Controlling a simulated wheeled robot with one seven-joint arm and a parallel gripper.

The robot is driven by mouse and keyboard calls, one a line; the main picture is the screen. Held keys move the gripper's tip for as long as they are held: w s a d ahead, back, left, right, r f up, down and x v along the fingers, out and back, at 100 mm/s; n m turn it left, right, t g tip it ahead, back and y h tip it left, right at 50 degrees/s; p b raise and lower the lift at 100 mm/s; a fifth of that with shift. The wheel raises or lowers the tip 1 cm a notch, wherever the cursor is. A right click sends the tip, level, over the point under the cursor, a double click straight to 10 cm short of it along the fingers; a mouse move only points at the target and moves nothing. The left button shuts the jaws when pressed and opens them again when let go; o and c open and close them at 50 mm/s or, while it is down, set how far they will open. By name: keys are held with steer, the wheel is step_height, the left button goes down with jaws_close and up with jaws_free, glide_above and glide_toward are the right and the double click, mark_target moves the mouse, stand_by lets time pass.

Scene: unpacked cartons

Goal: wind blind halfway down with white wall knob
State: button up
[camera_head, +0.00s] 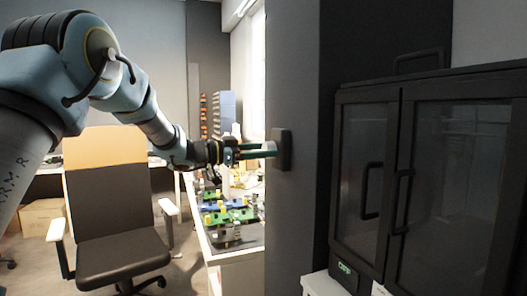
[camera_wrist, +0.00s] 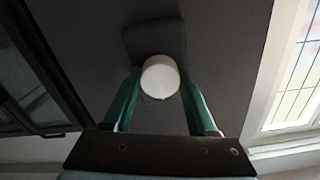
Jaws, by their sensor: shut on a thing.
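The white round knob (camera_wrist: 160,76) sticks out from a dark plate (camera_wrist: 153,38) on the dark grey wall. In the wrist view, the two green fingers of my gripper (camera_wrist: 161,84) stand on either side of the knob and are shut on it. In the head view, my gripper (camera_head: 258,150) reaches across to the wall plate (camera_head: 283,149), with the knob (camera_head: 270,146) between its fingertips. A bright window (camera_wrist: 298,85) shows at the right of the wrist view. I cannot clearly make out the blind or its height.
A black glass-doored cabinet (camera_head: 425,175) stands to the right of the wall. An office chair (camera_head: 115,215) stands below my arm. A bench (camera_head: 236,258) with several coloured parts lies behind the wall's edge. Open floor shows around the chair.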

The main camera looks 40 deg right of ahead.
steer(key=shift+c, duration=0.8)
steer(key=shift+f+m+b, duration=0.1)
steer(key=shift+m+b, duration=0.2)
steer(key=shift+b, duration=0.05)
